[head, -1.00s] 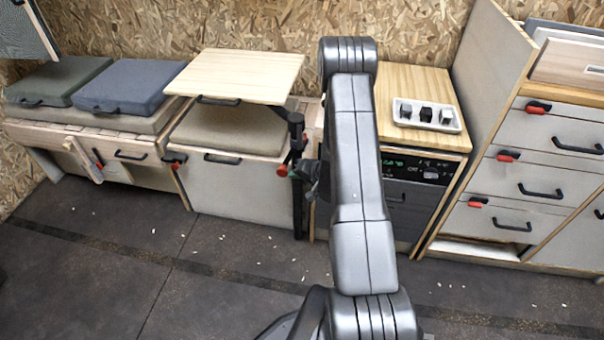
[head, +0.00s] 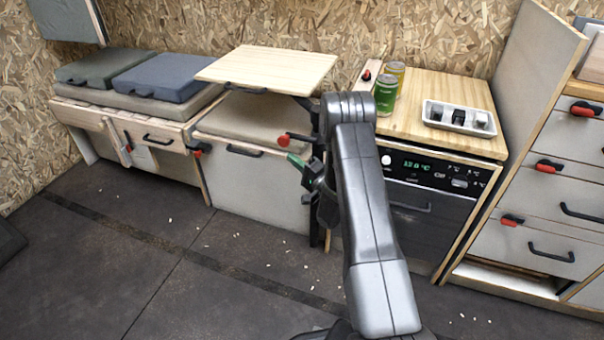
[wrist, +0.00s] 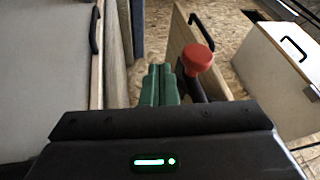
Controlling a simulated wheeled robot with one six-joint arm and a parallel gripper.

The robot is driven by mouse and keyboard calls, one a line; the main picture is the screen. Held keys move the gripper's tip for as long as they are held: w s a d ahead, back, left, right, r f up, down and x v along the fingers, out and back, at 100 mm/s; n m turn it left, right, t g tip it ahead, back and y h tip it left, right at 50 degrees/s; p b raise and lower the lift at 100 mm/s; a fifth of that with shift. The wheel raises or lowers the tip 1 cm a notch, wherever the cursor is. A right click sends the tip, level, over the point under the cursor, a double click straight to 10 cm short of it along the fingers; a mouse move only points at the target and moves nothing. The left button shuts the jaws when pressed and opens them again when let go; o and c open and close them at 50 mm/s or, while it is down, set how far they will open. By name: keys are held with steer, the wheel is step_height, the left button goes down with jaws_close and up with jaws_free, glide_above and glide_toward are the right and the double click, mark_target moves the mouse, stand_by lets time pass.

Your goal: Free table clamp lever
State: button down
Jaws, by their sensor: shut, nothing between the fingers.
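The table clamp lever is a dark arm with a red knob (head: 283,140). It juts left, nearly level, from the dark post under the light wooden tabletop (head: 268,67). My gripper (head: 296,160) has green fingers and is just below the knob in the head view. In the wrist view, my gripper (wrist: 158,84) is shut and empty, with the red knob (wrist: 198,58) just right of the fingertips. Whether finger and lever touch, I cannot tell. My arm hides part of the post and the lever's pivot.
A cushioned bench (head: 255,120) stands under and behind the tabletop. To the right is a cabinet with an oven panel (head: 435,168), two cans (head: 386,94) and a white tray (head: 459,118). Drawers (head: 560,150) stand farther right. The dark floor (head: 160,250) in front is open.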

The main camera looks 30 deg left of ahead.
steer(key=shift+s+a+r+b, duration=0.15)
steer(key=shift+a+r+b, duration=0.35)
steer(key=shift+a+r, duration=0.25)
steer(key=shift+r, duration=0.1)
stand_by(0.3)
